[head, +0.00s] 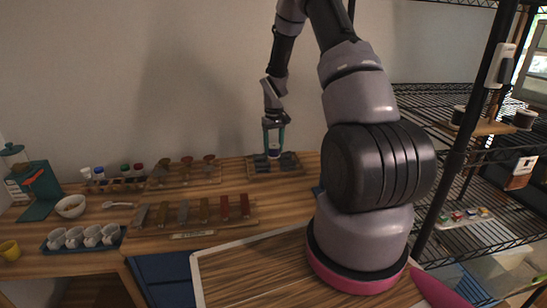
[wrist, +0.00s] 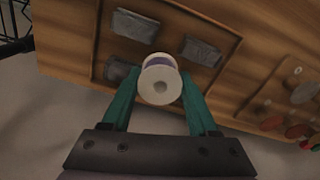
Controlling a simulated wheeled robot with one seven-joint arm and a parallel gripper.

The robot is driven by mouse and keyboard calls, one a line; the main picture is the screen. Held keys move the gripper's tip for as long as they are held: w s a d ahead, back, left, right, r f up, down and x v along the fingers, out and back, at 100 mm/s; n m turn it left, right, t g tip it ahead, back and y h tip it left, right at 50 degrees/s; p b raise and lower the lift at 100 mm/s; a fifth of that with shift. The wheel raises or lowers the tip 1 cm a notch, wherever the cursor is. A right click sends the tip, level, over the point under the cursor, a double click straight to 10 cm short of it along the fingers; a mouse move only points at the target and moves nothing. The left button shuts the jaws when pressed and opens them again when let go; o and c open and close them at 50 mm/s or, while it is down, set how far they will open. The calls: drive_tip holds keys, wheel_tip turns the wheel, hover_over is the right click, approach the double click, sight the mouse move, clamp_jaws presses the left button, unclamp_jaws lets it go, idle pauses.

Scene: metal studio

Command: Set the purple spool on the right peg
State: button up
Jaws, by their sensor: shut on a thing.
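My gripper (head: 274,134) reaches down over the back of the wooden counter, its teal fingers closed on the purple spool. In the wrist view the fingers of my gripper (wrist: 160,92) hold the spool (wrist: 160,80) between their tips. It has white round ends and a narrow purple band, with one end facing the camera. The spool also shows small in the head view (head: 274,154), just above a wooden tray. A wooden board (head: 487,128) on the wire shelf at right bears spool-like things near its ends. I cannot make out the right peg clearly.
The wooden tray (head: 290,171) below the spool holds several grey blocks (wrist: 201,51). Racks with coloured tools (head: 200,218), white cups (head: 75,238) and a bowl (head: 70,206) stand at left. Black wire shelving (head: 430,90) with posts stands at right.

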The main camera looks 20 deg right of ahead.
drive_tip(key=shift+f, duration=1.95)
drive_tip(key=shift+f, duration=0.1)
drive_tip(key=o, duration=1.1)
drive_tip(key=shift+c, duration=0.2)
